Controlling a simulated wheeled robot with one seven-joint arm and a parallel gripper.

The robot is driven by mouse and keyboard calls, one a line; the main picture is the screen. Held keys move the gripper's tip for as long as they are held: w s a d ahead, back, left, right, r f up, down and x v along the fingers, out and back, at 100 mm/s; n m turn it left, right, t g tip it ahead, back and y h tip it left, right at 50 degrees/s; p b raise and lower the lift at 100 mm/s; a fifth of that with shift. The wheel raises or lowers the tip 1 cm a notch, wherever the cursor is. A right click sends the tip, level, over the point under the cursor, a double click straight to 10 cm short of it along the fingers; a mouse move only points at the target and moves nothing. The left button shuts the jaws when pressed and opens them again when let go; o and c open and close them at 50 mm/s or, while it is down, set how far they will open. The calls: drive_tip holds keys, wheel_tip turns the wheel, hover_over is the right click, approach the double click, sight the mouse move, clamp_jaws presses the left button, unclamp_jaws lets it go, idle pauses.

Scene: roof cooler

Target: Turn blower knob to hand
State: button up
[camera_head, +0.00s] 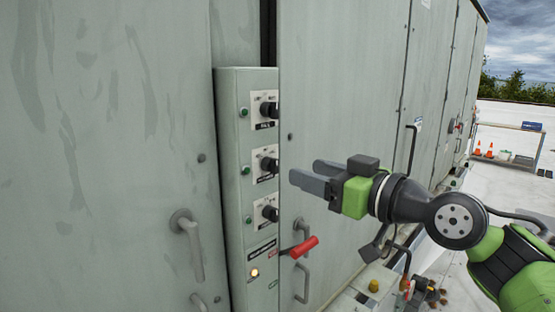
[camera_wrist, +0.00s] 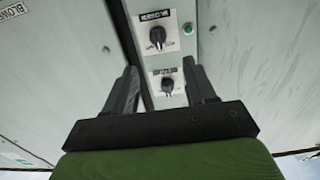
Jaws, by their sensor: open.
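A narrow grey control box (camera_head: 232,190) carries three black rotary knobs in a column: an upper knob (camera_head: 268,109), a middle knob (camera_head: 268,164) and a lower knob (camera_head: 270,213). Their labels are too small to read, so I cannot tell which is the blower knob. My gripper (camera_head: 308,174) is open and empty, to the right of the middle knob and apart from the panel. In the wrist view, the gripper's fingers (camera_wrist: 160,66) are spread, with one knob (camera_wrist: 157,37) beyond the tips and another knob (camera_wrist: 167,85) between the fingers.
Green lamps (camera_head: 244,112) sit left of the knobs. Grey door handles (camera_head: 188,243) stand on the cabinet panels (camera_head: 110,140). A pipe (camera_head: 412,150) and a yellow-capped fitting (camera_head: 374,286) are at the right. The roof is open farther right.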

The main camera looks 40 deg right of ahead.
sight(277, 162)
drive_tip(key=w, duration=0.4)
drive_tip(key=w+p, duration=0.1)
drive_tip(key=w, duration=0.2)
drive_tip(key=shift+w+a, duration=0.2)
drive_tip(key=shift+w, duration=0.15)
drive_tip(key=shift+w+d, duration=0.15)
drive_tip(key=shift+w, duration=0.4)
clamp_jaws()
